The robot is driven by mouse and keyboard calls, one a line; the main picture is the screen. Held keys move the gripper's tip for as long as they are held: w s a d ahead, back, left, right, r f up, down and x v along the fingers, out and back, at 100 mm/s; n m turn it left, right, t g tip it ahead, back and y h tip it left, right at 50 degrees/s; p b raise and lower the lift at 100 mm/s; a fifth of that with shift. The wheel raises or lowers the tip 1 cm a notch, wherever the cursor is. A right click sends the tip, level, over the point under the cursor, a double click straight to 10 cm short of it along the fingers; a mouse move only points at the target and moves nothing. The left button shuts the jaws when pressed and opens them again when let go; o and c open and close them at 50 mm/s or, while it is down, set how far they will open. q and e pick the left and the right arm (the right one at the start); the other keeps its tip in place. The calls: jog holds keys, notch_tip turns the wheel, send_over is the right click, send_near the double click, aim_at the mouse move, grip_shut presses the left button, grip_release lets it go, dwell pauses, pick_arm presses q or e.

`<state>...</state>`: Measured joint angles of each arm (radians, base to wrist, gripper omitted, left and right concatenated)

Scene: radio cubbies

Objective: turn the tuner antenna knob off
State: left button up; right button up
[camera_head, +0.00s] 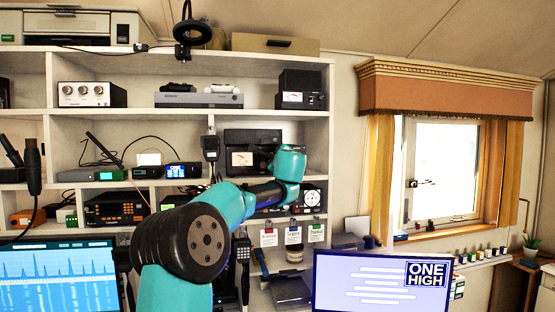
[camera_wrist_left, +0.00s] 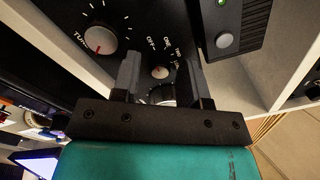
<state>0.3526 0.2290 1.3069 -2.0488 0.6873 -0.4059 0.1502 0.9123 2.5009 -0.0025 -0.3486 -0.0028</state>
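The tuner (camera_head: 253,138) is a black box with a lit meter in a right-hand cubby in the head view. Its black face (camera_wrist_left: 130,50) fills the upper left of the left wrist view. The small antenna knob (camera_wrist_left: 160,72) has a red mark, with OFF and other position labels above it in that view. My left gripper (camera_wrist_left: 162,68) is open, with one finger on each side of the knob. I cannot tell whether either finger touches it. In the head view my teal wrist hides the knob and most of the gripper. My right gripper is out of view.
A larger tuning knob (camera_wrist_left: 100,39) sits beside the antenna knob. A box with a green light and grey button (camera_wrist_left: 224,40) is close by. A white cubby wall (camera_wrist_left: 262,85) stands near the gripper. A black unit with dials (camera_head: 310,197) sits in the cubby below.

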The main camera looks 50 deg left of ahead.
pick_arm(q)
jog(key=shift+o, duration=0.5)
jog(key=v, duration=1.7)
jog(key=shift+s, duration=0.2)
jog(key=shift+d, duration=0.1)
